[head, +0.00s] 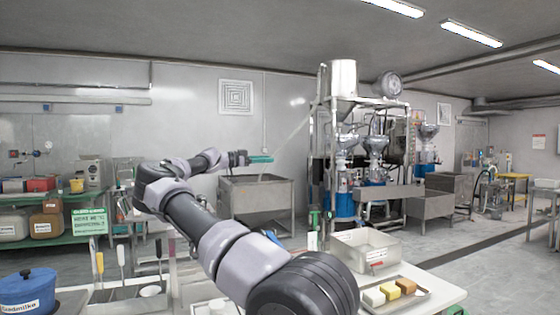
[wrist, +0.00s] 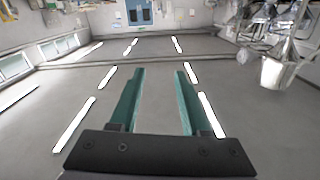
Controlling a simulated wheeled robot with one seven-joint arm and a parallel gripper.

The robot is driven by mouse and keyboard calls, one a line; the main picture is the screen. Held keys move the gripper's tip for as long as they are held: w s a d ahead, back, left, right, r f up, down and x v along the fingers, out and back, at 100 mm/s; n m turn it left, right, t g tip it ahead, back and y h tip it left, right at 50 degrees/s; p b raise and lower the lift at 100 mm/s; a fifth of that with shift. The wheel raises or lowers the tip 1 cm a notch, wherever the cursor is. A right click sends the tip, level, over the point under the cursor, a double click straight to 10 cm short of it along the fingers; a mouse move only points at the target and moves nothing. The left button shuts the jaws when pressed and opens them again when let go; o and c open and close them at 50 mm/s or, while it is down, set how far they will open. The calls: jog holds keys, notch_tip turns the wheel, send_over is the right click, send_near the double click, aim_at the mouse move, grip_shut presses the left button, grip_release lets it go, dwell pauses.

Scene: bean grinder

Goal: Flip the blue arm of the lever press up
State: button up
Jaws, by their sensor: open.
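My gripper (head: 262,159) is raised in mid-air in the head view, its green fingers pointing right. In the wrist view my gripper (wrist: 159,75) shows two green fingers spread apart with nothing between them. I cannot make out a lever press with a blue arm in either view. My arm covers the middle of the worktop in the head view and may hide things there.
Behind stand a steel sink (head: 256,196) and a tall steel machine (head: 343,85).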

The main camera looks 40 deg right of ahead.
jog(key=x, duration=0.7)
grip_shut()
dwell(1.2)
grip_release()
jog(key=shift+a, duration=0.15)
jog(key=v, duration=1)
jog(key=shift+a, duration=0.35)
jog(key=shift+w, duration=0.1)
